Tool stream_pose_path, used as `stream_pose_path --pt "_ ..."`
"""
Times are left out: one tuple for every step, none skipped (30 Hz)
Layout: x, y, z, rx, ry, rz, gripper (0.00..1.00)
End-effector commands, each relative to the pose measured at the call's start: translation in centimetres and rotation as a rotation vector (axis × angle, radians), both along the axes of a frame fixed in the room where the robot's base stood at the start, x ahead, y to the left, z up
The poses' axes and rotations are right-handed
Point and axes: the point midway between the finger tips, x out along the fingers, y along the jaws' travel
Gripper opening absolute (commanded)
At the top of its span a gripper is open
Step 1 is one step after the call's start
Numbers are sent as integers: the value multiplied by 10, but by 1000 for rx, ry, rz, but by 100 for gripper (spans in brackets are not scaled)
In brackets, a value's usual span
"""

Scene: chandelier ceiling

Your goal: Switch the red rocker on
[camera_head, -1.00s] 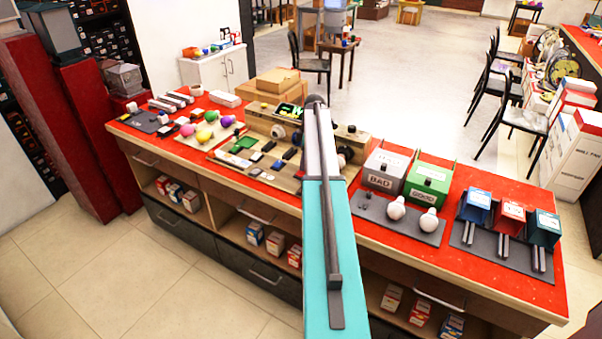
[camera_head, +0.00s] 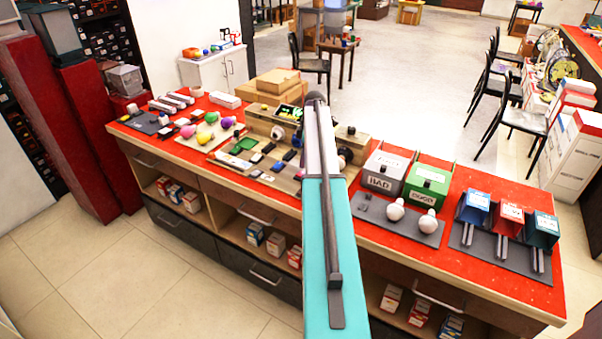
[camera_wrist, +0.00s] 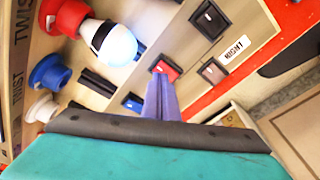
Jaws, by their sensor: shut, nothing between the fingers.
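In the wrist view the small red rocker (camera_wrist: 166,70) sits in a dark frame on the beige board (camera_wrist: 180,40). My gripper (camera_wrist: 160,84) is shut and empty, with its fingertips right at the lower edge of the rocker. I cannot tell whether they touch it, or which way the rocker is tipped. The fingers hide part of the board below it. In the head view my own arm covers the gripper and part of the board (camera_head: 225,158); the red rocker cannot be made out there.
Near the red rocker are a black rocker (camera_wrist: 210,20), a dark square switch (camera_wrist: 212,71) by a "NIGHT" label (camera_wrist: 235,48), and a blue switch (camera_wrist: 133,103). A lit bulb (camera_wrist: 115,42) and coloured twist sockets stand left. Sorting bins (camera_head: 385,172) stand right on the red counter.

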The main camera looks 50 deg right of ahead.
Motion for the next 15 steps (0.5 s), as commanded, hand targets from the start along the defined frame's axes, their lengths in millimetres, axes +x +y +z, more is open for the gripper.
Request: stream_pose_path --pt "0 0 4 0 0 0 0" --pt "0 0 6 0 0 0 0" --pt "0 0 8 -1 -1 0 0" --pt "0 0 10 -1 -1 0 0" --pt "0 0 11 -1 -1 0 0" --pt "0 0 13 -1 -1 0 0" --pt "0 0 15 -1 -1 0 0" --pt "0 0 17 -1 -1 0 0" --pt "0 0 19 -1 -1 0 0" --pt "0 0 20 -1 -1 0 0" --pt "0 0 22 -1 -1 0 0" --pt "0 0 24 -1 -1 0 0" --pt "0 0 26 -1 -1 0 0" --pt "0 0 27 -1 -1 0 0" --pt "0 0 29 -1 -1 0 0"
